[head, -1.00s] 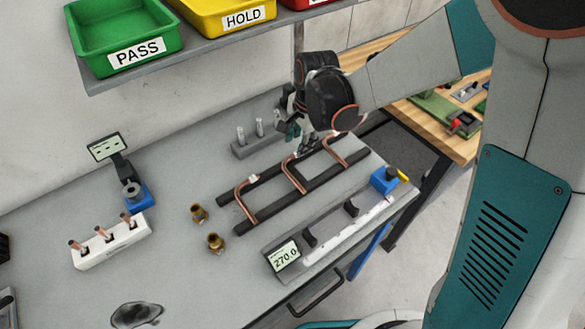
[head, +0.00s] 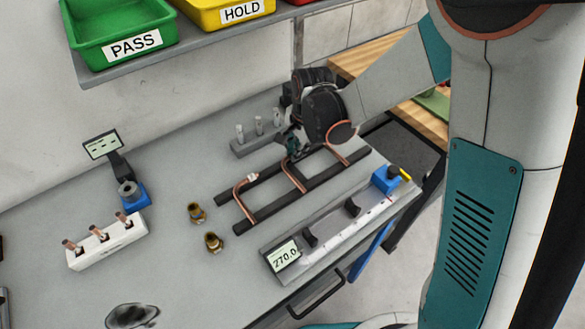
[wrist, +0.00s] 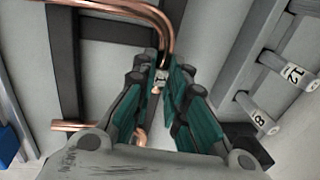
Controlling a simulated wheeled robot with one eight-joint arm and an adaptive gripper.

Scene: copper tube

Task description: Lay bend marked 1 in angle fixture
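Several copper bends lie across two dark rails (head: 325,182) on the grey bench. My gripper (head: 290,148) is down at the far end of the middle bend (head: 297,182), covering part of it. In the wrist view my gripper (wrist: 161,78) has its teal fingers close on both sides of a copper bend (wrist: 167,38), with a small white tag (wrist: 160,77) between the tips. Its mark is too small to read, and I cannot tell whether the fingers press on the tube. I cannot tell for sure which thing is the angle fixture.
A 270.0 gauge (head: 315,245) lies in front of the rails. Grey numbered pegs (head: 259,126) stand behind. Two brass fittings (head: 213,242), a white tube block (head: 107,243) and a blue-based display device (head: 135,195) are left. A shelf with trays (head: 120,35) hangs above.

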